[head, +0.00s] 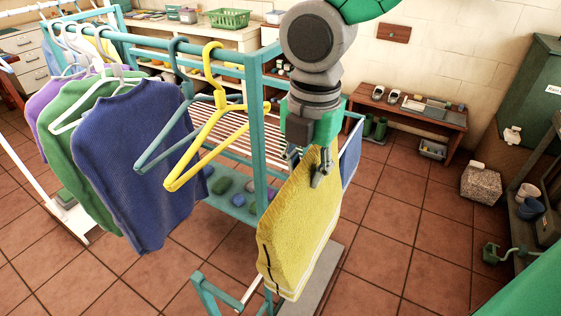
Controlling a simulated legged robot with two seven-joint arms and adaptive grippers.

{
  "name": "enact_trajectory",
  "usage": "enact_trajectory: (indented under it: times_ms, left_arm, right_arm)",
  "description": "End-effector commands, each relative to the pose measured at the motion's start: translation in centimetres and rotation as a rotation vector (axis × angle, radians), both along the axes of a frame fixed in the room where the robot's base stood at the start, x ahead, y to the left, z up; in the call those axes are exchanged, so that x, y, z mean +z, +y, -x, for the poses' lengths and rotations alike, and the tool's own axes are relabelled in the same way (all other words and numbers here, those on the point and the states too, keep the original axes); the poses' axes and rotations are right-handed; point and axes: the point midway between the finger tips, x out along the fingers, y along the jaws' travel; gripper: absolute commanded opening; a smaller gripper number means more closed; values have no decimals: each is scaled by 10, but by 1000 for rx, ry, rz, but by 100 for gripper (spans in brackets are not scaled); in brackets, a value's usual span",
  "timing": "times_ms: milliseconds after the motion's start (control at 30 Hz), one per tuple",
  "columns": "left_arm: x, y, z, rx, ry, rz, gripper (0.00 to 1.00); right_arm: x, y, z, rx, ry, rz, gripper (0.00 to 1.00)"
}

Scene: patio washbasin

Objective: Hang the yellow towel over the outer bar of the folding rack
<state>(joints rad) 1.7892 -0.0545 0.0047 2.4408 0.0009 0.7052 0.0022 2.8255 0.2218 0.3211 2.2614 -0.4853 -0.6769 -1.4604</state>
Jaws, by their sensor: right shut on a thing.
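My right gripper (307,168) comes down from the top, right of the teal clothes stand. It is shut on the top of the yellow towel (299,225), which hangs below the fingers with a dark line and white stripes near its lower edges. Low in front, a teal frame with a pale bar (252,289) shows beside the towel's lower left corner; it looks like part of the folding rack, most of which is hidden or out of frame. I cannot tell whether towel and bar touch. My left gripper is not in view.
The teal clothes stand (258,140) stands close left of the towel. It carries an empty yellow hanger (207,128), a teal hanger (150,150) and a blue sweater (135,160). A low wooden bench (440,122) is at the back right.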

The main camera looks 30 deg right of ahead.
Motion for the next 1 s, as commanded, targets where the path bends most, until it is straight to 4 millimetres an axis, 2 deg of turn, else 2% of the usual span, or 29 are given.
enact_trajectory:
  times_ms: [400, 633, 800, 1000]
  left_arm:
    - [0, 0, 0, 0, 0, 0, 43]
    - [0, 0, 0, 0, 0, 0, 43]
    - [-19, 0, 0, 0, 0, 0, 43]
    - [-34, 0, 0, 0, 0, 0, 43]
  right_arm:
    - [4, -29, 57, 4, 8, -8, 0]
    - [6, -42, 75, 4, -1, -9, 0]
    - [0, -41, 87, 19, 26, -17, 0]
    - [3, -50, 95, 13, 13, -11, 0]
